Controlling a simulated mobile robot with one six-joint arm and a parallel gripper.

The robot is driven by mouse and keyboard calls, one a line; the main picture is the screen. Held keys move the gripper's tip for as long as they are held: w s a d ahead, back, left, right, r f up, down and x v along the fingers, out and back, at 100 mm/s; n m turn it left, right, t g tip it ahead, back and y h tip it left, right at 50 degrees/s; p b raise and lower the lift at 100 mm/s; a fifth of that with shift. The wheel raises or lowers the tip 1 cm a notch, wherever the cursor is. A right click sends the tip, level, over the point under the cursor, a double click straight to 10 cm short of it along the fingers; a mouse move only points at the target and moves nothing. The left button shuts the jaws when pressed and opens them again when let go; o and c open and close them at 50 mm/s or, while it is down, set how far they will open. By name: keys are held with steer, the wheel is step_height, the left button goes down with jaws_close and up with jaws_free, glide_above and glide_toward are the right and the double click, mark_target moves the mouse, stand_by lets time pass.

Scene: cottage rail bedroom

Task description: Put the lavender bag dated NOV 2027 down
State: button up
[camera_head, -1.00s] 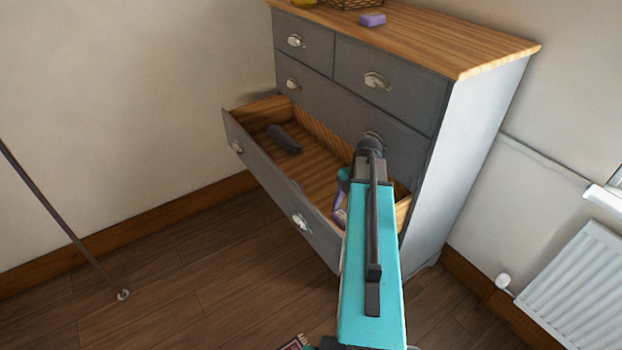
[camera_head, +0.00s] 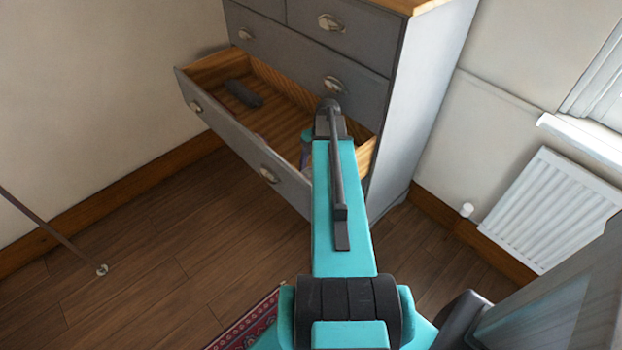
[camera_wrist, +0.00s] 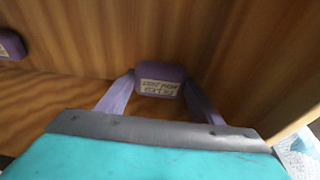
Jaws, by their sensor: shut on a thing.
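A small lavender bag (camera_wrist: 161,73) with a pale printed label is between the two fingers of my gripper (camera_wrist: 160,84) in the wrist view. The label looks upside down and its date is too blurred to read surely. My gripper is shut on this bag, inside the open wooden drawer (camera_head: 284,108) near its right end. I cannot tell whether the bag touches the drawer floor. In the head view my arm hides the bag. A second purple bag (camera_wrist: 10,45) shows at the left edge of the wrist view, apart from my gripper.
The drawer belongs to a grey chest (camera_head: 420,120) against the wall. A dark oblong thing (camera_head: 242,93) lies in the drawer's left part. Much of the drawer floor between is bare. A white radiator (camera_head: 548,208) is at the right, and a patterned rug (camera_head: 245,328) lies in front.

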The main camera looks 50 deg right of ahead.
steer(key=shift+f, duration=0.45)
steer(key=shift+f+p, duration=0.35)
steer(key=shift+f, duration=1.5)
steer(key=shift+f, duration=0.1)
steer(key=o, duration=1.1)
steer(key=shift+r, duration=0.25)
steer(key=shift+b+v, duration=1.05)
steer(key=shift+v, duration=4.8)
steer(key=shift+r, duration=0.2)
